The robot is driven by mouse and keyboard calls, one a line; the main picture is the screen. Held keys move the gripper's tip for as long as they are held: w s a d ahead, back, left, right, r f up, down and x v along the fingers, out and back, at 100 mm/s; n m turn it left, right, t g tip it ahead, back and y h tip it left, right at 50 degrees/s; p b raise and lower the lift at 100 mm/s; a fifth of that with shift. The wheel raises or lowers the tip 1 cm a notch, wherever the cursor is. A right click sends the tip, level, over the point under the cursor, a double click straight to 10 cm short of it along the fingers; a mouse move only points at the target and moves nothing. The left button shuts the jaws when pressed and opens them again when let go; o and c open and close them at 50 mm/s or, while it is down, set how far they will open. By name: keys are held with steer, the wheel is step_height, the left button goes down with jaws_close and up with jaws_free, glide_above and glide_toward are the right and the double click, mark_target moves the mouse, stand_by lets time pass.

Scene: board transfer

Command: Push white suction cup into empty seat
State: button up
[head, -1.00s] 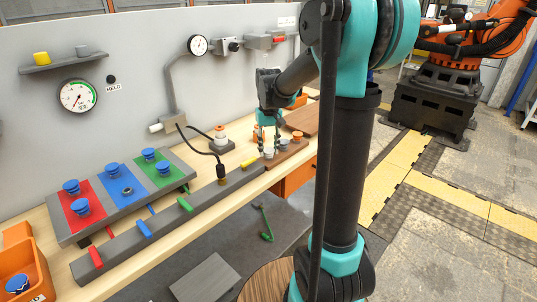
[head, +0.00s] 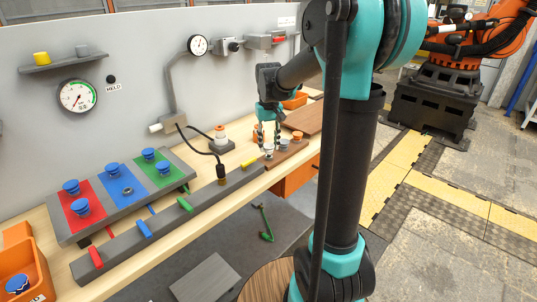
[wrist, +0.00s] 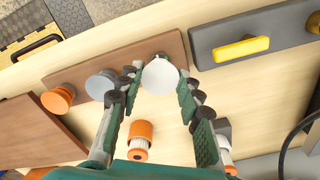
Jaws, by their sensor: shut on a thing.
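The white suction cup (wrist: 160,74) shows as a pale round disc between the fingertips of my gripper (wrist: 159,82). My gripper is shut on it, over the right end of a brown wooden strip (wrist: 125,58). A grey cup (wrist: 101,86) and an orange cup (wrist: 58,98) stand to its left on the strip. A dark round edge shows just beyond the white cup; I cannot tell if it is a seat. In the head view my gripper (head: 268,140) points down at the strip's near end. The white cup's underside is hidden.
A grey rail with a yellow handle (wrist: 240,48) lies close right of the strip. An orange-and-white part (wrist: 140,142) and a grey-and-white part (wrist: 224,146) stand near my fingers. A coloured panel with blue cups (head: 125,195) is at the left.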

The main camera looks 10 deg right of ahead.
mark_target(269, 146)
steer(key=shift+r, duration=0.25)
steer(key=shift+r, duration=2.2)
